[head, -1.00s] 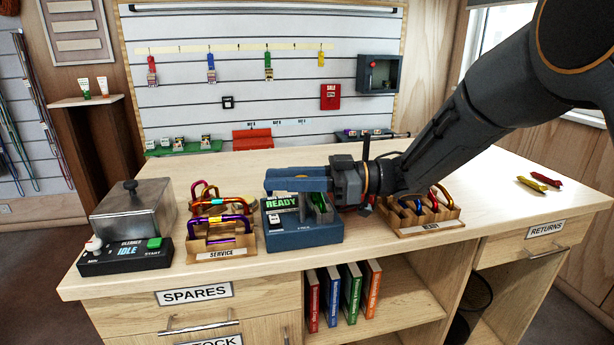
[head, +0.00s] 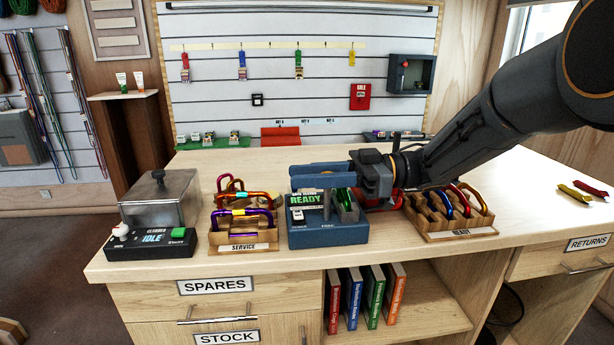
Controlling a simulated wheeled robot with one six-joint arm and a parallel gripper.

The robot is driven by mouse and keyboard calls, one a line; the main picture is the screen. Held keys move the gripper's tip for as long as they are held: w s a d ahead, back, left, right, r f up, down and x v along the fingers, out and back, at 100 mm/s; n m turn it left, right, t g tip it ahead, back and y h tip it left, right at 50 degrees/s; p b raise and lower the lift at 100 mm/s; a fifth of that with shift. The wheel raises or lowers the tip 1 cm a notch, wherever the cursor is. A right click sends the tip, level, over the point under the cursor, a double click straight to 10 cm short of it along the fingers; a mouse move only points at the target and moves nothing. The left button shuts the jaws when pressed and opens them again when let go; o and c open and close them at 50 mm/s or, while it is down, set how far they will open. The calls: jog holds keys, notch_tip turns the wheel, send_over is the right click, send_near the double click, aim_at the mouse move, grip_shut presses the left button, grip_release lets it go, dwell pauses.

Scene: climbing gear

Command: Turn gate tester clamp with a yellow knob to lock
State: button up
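The gate tester is a blue box (head: 328,234) with a green READY display (head: 303,199), in the middle of the bench in the head view. A green carabiner (head: 347,203) stands in its right side, partly covered. My gripper (head: 296,180) reaches in from the right, its blue fingers lying across the top of the tester and pointing left.
Left of the tester stand the SERVICE rack (head: 240,248) of carabiners and a cleaner box (head: 150,245) showing IDLE. The READY rack (head: 460,236) stands close on the right, under my arm. Yellow and red items (head: 582,190) lie at far right. Bench in front of them is clear.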

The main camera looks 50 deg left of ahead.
jog(key=shift+o, duration=1.2)
jog(key=shift+s, duration=0.1)
notch_tip(320, 180, up, 10)
jog(key=b, duration=0.1)
jog(key=shift+w, duration=0.2)
